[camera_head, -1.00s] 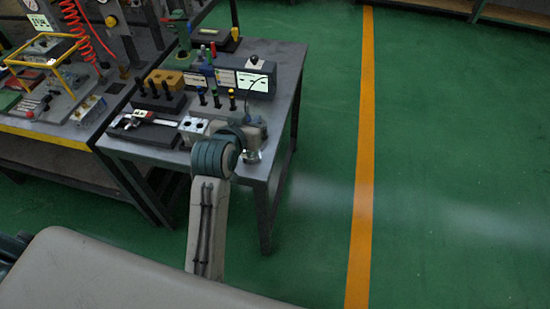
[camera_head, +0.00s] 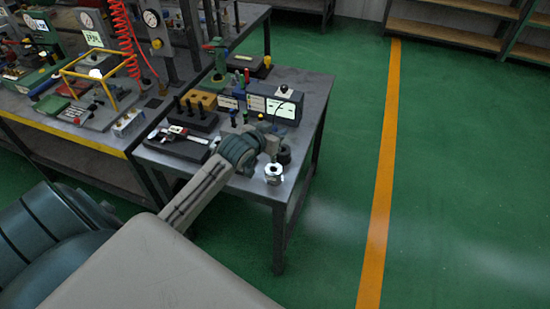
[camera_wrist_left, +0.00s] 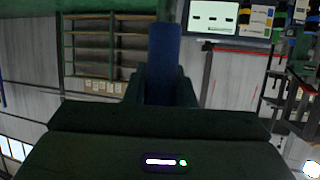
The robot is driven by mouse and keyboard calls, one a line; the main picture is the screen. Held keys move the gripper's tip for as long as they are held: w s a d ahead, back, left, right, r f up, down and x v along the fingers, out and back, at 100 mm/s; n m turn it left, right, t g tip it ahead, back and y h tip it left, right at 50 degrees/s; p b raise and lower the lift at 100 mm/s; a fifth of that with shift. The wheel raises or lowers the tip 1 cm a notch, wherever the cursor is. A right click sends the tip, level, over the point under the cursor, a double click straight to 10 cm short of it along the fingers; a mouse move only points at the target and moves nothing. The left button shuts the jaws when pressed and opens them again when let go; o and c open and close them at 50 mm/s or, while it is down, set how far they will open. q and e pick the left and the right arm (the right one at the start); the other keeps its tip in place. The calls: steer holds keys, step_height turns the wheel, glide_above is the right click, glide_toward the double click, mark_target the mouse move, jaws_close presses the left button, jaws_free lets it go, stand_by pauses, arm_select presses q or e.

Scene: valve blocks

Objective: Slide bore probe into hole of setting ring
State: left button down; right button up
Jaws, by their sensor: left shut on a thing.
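My left gripper (camera_head: 273,143) is at the end of the arm over the front right of the small grey table. In the left wrist view its fingers are shut on the bore probe (camera_wrist_left: 163,50), a blue upright cylinder between the jaws. The probe's tip is hidden in the wrist view, and I cannot make the probe out in the head view. A shiny metal ring, seemingly the setting ring (camera_head: 273,174), stands near the front right edge of the table, just in front of the gripper. A dark round piece (camera_head: 284,156) stands close behind it. My right gripper is not in view.
A display unit (camera_head: 285,106) stands behind the gripper; its screen also shows in the wrist view (camera_wrist_left: 213,18). A dark rack with pegs (camera_head: 188,120) and a caliper tray (camera_head: 178,145) lie left. Green floor is open to the right.

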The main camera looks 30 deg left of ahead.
arm_select(q)
steer(key=shift+f+p, duration=0.75)
steer(key=shift+f, duration=2.8)
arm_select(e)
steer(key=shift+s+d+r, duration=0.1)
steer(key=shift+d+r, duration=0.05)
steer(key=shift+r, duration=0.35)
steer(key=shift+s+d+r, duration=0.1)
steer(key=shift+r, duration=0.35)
arm_select(q)
steer(key=c, duration=1.6)
jaws_free()
steer(key=shift+f, duration=0.15)
steer(key=shift+c, duration=0.2)
steer(key=o, duration=0.4)
steer(key=shift+o, duration=0.2)
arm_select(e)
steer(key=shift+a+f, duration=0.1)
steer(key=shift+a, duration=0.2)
arm_select(q)
steer(key=shift+r, duration=0.2)
